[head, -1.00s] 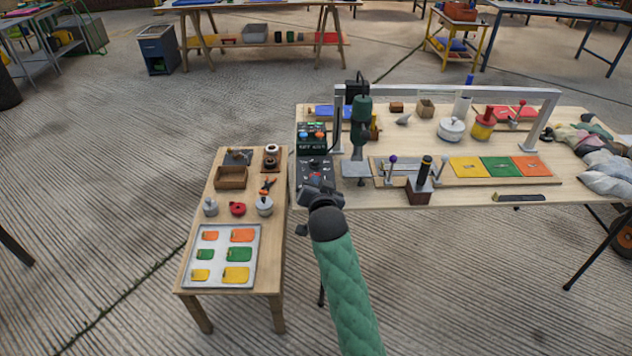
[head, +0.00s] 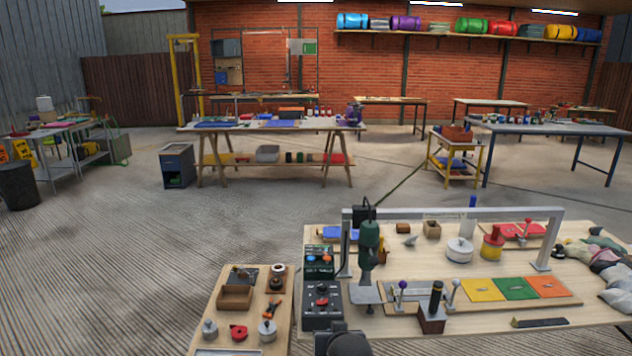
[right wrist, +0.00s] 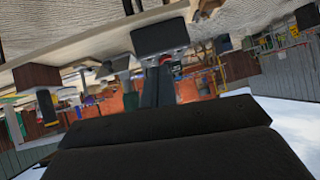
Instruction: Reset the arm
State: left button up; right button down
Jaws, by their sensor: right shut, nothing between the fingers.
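The task names no object besides the arm. Only the dark end of my right arm shows in the head view, at the bottom edge just below the bench's front left corner. In the right wrist view, the dark fingers of my right gripper (right wrist: 158,74) are shut together with nothing between them. They point toward the bench's dark control box (right wrist: 160,37), which appears upside down there; I cannot tell the gap. The same control box stands on the bench in the head view (head: 322,316). My left gripper is in neither view.
The workbench (head: 480,324) carries a green drill press (head: 369,244), a grey metal frame (head: 455,212), a lever block (head: 432,318) and coloured plates. A small side table (head: 229,323) with jars and a wooden box stands to its left. Open floor lies farther left.

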jog(key=s+d+f+g, duration=0.3)
jog(key=s+f, duration=0.3)
jog(key=s, duration=0.7)
jog(key=s+d+f+n+g, duration=0.1)
jog(key=s+d+f+g, duration=0.2)
jog(key=s, duration=1)
jog(key=s+d+f+g, duration=0.3)
jog(key=s+d+f, duration=0.2)
jog(key=s+f, duration=0.4)
jog(key=s, duration=0.4)
jog(key=shift+f+n, duration=0.2)
jog(key=shift+n, duration=0.2)
